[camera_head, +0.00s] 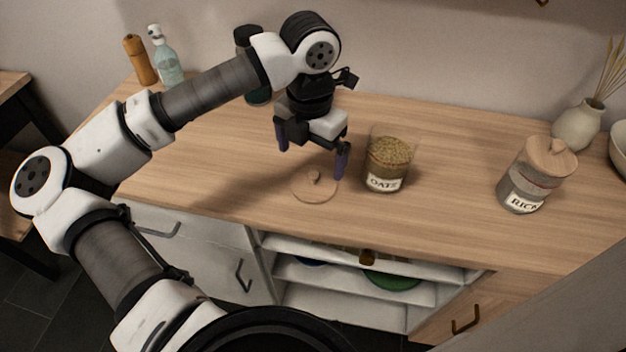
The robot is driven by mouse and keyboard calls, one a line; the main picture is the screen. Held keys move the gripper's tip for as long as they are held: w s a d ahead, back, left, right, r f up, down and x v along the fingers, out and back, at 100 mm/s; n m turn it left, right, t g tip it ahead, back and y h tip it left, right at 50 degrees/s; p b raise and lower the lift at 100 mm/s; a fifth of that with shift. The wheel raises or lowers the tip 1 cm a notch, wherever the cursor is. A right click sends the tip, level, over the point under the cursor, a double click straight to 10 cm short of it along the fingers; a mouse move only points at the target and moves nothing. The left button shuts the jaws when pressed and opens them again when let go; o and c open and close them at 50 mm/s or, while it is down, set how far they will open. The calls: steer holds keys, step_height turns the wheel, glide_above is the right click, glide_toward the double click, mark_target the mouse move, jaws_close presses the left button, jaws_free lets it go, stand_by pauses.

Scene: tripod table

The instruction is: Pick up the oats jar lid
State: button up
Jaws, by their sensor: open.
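The oats jar lid (306,190) is a round flat wooden disc with a small knob on top. It lies on the wooden counter, knob up, left of the oats jar. The oats jar (388,165) is glass, labelled OATS, filled with oats and open at the top. My gripper (312,163) is open and points down, with its dark fingertips spread apart. It appears above the lid and its knob, and nothing is between the fingers. The exact height above the lid is hard to tell.
A rice jar (525,186) with a wooden lid stands at the right. A vase (577,124) and part of a bowl (619,146) are farther right. A wooden mill (139,60) and a glass bottle (165,58) stand at the back left. The counter (450,150) is clear between the jars.

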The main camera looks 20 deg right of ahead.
mark_target(314, 174)
steer(key=shift+s+d+f+p, duration=0.15)
steer(key=shift+f+p, duration=0.35)
steer(key=shift+f, duration=1.05)
steer(key=shift+d+f+p, duration=0.15)
steer(key=shift+f+p, duration=0.3)
steer(key=shift+f, duration=1.1)
steer(key=c, duration=0.8)
steer(key=shift+r, duration=0.1)
steer(key=shift+c, duration=0.2)
